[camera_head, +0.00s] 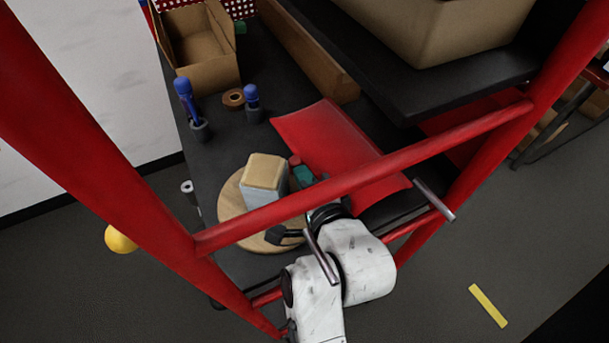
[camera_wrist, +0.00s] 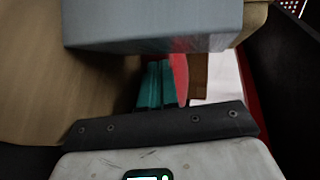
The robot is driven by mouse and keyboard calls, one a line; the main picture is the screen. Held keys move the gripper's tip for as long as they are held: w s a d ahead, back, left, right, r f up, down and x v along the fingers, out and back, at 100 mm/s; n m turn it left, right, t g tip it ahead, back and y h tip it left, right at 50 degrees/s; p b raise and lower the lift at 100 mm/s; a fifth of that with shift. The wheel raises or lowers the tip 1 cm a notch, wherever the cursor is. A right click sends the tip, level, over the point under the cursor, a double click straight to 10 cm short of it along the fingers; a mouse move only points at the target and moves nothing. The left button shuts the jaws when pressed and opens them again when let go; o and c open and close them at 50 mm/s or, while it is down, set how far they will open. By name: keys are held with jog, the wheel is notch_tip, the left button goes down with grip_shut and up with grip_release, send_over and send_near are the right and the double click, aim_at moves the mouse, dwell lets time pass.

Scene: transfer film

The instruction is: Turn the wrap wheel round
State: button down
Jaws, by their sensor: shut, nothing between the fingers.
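The wrap wheel (camera_head: 229,211) is a round pale wooden disc lying flat near the front of the dark table. A block (camera_head: 263,176) with a tan top and grey sides stands on it. In the wrist view the block's grey side (camera_wrist: 150,30) fills the top, with the wooden wheel (camera_wrist: 60,80) at left. My gripper (camera_head: 302,176) is at the right side of the block, its teal fingers shut and empty. The fingers (camera_wrist: 158,85) also show in the wrist view, close to the block; contact cannot be told. A small red piece (camera_wrist: 180,78) shows beside them.
A red frame bar (camera_head: 360,180) crosses in front of the table, partly hiding wheel and arm. A curved red sheet (camera_head: 335,145) lies behind my gripper. Blue-handled tools (camera_head: 185,98), a brown ring (camera_head: 233,99) and an open carton (camera_head: 200,48) stand farther back.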

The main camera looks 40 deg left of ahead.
aim_at(291, 164)
jog(key=shift+w+a+p, duration=0.25)
jog(key=shift+a+p, duration=0.05)
jog(key=shift+p, duration=0.15)
jog(key=shift+w+a+n+g+p, duration=0.25)
jog(key=shift+n+g+p, duration=0.35)
jog(key=shift+g, duration=0.2)
jog(key=shift+a+n+g+y, duration=0.3)
jog(key=shift+n+g+y, duration=0.3)
jog(key=shift+n+g, duration=0.35)
jog(key=shift+a+n+g+y+b, duration=0.15)
jog(key=shift+a+n+g, duration=0.25)
jog(key=shift+n+g, duration=0.35)
jog(key=shift+a+n+g+y+b, duration=0.15)
jog(key=shift+a+n+g, duration=0.3)
jog(key=shift+g, duration=0.45)
jog(key=shift+s+a+n+g, duration=0.1)
jog(key=shift+a+n+g, duration=0.2)
jog(key=shift+n+g, duration=0.1)
jog(key=shift+a+p, duration=0.35)
jog(key=shift+p, duration=0.1)
jog(key=shift+s+a, duration=0.1)
jog(key=shift+a, duration=0.2)
